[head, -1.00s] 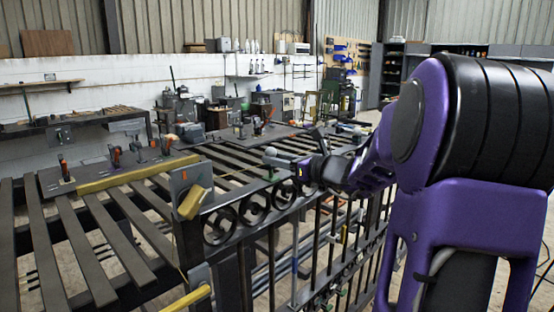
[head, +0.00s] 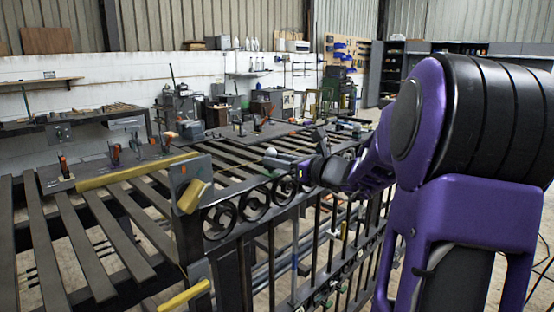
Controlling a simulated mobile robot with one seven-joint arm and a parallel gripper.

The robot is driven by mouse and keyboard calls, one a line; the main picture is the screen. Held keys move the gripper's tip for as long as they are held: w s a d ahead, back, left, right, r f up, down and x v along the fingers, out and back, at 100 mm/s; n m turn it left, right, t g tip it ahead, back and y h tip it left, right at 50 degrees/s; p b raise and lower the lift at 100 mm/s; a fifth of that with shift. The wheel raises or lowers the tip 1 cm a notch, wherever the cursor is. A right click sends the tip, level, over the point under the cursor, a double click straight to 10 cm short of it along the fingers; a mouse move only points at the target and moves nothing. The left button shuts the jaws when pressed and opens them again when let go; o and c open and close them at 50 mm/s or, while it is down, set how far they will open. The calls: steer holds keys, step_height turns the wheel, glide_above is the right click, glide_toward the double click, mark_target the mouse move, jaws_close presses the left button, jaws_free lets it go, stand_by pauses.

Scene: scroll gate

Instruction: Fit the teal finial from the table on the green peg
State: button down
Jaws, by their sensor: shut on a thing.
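My gripper (head: 276,159) is far off in the head view, low above the top rail of the black scroll gate (head: 252,206). Its fingers point left and are closed on a small, pale, rounded thing (head: 270,152), which looks like the finial; its teal colour is hard to make out at this size. A small green bit (head: 276,173) shows just below the fingers, by the rail, and may be the green peg. I cannot tell whether the held thing touches it. The fingers hide part of the held thing.
A slatted metal table (head: 88,235) lies behind and left of the gate. A grey clamp plate with yellow bars (head: 192,190) stands at the gate's near left end. Red-handled toggle clamps (head: 114,155) sit on the table. Scrolls and upright bars (head: 332,225) lie below my gripper.

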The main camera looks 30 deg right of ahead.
steer(key=shift+f, duration=0.6)
steer(key=shift+c, duration=2.4)
jaws_free()
steer(key=p+v, duration=0.1)
steer(key=v, duration=1.6)
steer(key=shift+s+p, duration=0.15)
steer(key=shift+p, duration=0.2)
steer(key=shift+d, duration=0.1)
